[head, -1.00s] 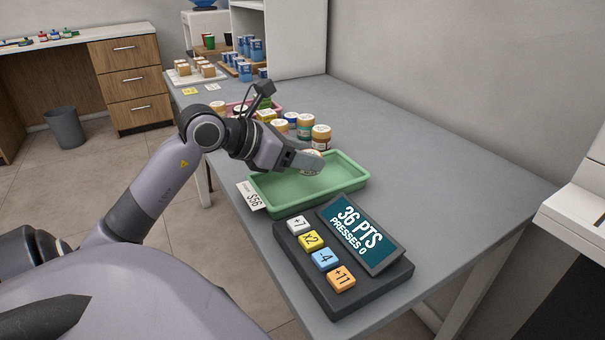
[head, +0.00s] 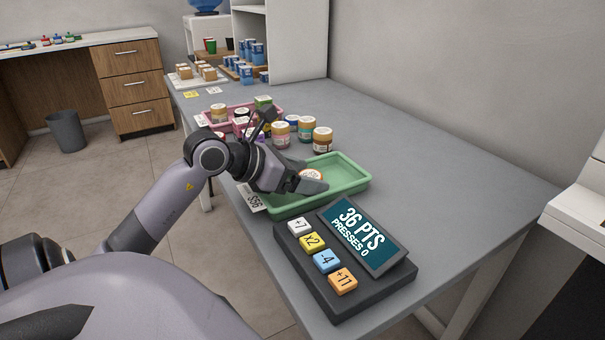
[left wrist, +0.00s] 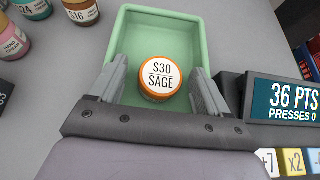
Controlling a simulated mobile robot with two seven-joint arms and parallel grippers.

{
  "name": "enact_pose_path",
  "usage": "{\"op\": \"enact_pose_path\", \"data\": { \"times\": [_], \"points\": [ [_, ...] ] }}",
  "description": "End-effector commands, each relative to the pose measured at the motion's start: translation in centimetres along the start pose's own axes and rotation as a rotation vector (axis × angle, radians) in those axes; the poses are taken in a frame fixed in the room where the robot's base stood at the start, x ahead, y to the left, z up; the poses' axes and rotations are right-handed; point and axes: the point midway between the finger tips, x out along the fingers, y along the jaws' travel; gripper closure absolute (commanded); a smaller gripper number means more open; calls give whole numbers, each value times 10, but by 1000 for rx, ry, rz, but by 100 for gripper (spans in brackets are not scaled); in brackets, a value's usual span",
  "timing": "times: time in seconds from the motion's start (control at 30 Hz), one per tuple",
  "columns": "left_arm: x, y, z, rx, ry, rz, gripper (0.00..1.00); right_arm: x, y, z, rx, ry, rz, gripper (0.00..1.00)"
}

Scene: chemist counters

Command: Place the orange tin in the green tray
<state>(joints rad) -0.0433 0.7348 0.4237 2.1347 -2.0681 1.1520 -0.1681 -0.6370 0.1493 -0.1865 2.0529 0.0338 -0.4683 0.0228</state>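The orange tin (left wrist: 160,77), with a white top label reading S30 SAGE, is inside the green tray (left wrist: 190,28). In the head view the tin (head: 312,175) shows partly behind a finger, within the walls of the green tray (head: 345,186). My left gripper (head: 312,182) is over the tray. In the left wrist view the fingers of the left gripper (left wrist: 158,72) stand on both sides of the tin with a gap at each side, so it is open. My right gripper is not in view.
A dark button panel with a screen (head: 360,235) reading 36 PTS stands close in front of the tray. Several jars (head: 322,139) and a pink tray (head: 209,116) are behind it. The counter right of the tray (head: 430,180) is clear.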

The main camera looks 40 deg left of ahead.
Motion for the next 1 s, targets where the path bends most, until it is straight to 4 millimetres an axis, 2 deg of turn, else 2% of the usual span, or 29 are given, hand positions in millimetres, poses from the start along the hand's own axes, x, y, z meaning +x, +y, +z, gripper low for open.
{"op": "enact_pose_path", "data": {
  "times": [0.17,0.27,0.7,1.0],
  "points": [
    [-4,0,5,0,0,0,22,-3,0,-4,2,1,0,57],
    [-14,1,3,-1,0,1,22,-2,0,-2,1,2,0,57],
    [-80,1,3,-1,0,2,22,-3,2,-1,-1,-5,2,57],
    [-114,0,4,-1,-1,1,22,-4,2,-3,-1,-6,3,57]
  ]
}}
